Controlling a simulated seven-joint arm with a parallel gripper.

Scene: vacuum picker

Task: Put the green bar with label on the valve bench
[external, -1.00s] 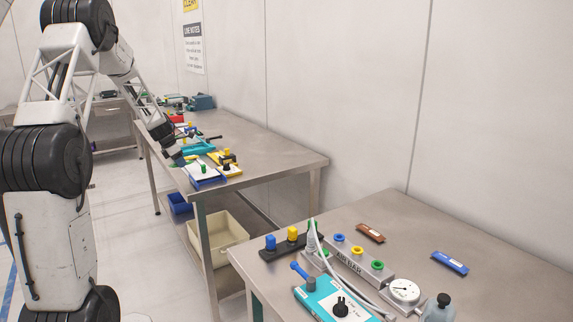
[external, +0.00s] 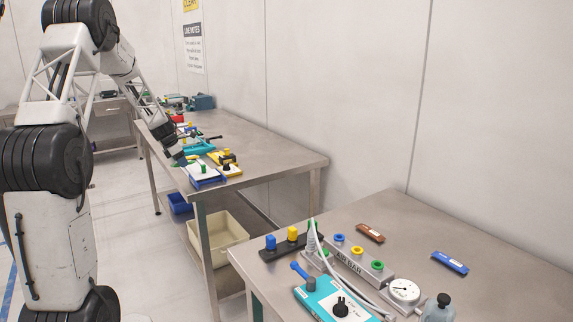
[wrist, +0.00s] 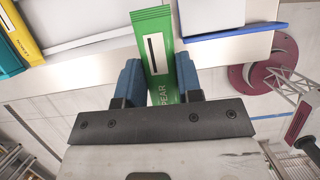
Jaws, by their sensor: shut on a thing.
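In the external view, my gripper (external: 182,160) is low over the front left edge of the middle bench (external: 280,160), beside a blue-edged white tray (external: 206,178). The bar cannot be made out there. Neither bench shows a name, so I cannot tell which is the valve bench.
The near bench (external: 500,250) holds an air bar (external: 352,262), a gauge (external: 404,290), a teal box (external: 325,298), a brown bar (external: 371,232) and a blue bar (external: 450,263). Its back right is clear. A cream bin (external: 218,232) is below.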

